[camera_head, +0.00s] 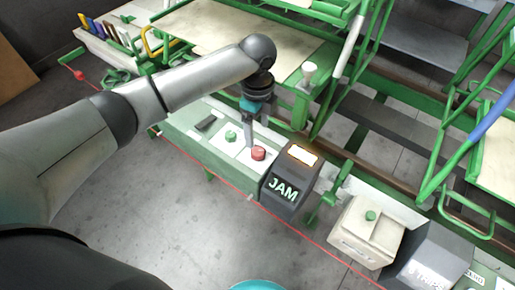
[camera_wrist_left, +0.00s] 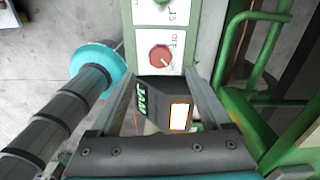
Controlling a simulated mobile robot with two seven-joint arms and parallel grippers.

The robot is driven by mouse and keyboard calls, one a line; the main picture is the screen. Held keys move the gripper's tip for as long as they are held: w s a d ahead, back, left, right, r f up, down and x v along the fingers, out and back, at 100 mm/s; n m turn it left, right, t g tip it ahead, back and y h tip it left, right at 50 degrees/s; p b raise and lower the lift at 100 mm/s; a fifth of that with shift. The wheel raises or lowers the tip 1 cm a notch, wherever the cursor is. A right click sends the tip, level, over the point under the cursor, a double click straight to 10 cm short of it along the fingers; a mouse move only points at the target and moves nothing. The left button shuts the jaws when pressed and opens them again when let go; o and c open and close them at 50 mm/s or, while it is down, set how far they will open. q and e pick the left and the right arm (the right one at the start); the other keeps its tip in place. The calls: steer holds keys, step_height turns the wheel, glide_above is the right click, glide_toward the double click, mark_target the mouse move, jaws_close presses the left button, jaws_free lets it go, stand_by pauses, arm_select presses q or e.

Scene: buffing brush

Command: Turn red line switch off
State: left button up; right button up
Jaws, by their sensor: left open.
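A round red switch (camera_head: 259,153) sits on a white plate on the pale green console. In the left wrist view the red switch (camera_wrist_left: 160,57) shows a light pointer mark and small lettering beside it. A green switch (camera_head: 231,136) is on the plate to its left; its edge also shows in the left wrist view (camera_wrist_left: 162,2). My left gripper (camera_head: 250,138) points down just above the console, close to the red switch. In the left wrist view its two fingers (camera_wrist_left: 160,72) are apart, with the red switch seen between and beyond their tips. Contact cannot be told. My right gripper is not in view.
A dark box marked JAM with a lit panel (camera_head: 283,181) stands right of the red switch. A beige box with a green button (camera_head: 370,215) and a grey box (camera_head: 428,262) are further right. A thin red line (camera_head: 323,245) runs along the console's front. Green frames rise behind.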

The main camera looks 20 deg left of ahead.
mark_target(257, 151)
arm_select(q)
step_height(257, 151, down, 8)
steer(key=shift+f+b, duration=0.2)
steer(key=shift+b, duration=0.7)
jaws_close()
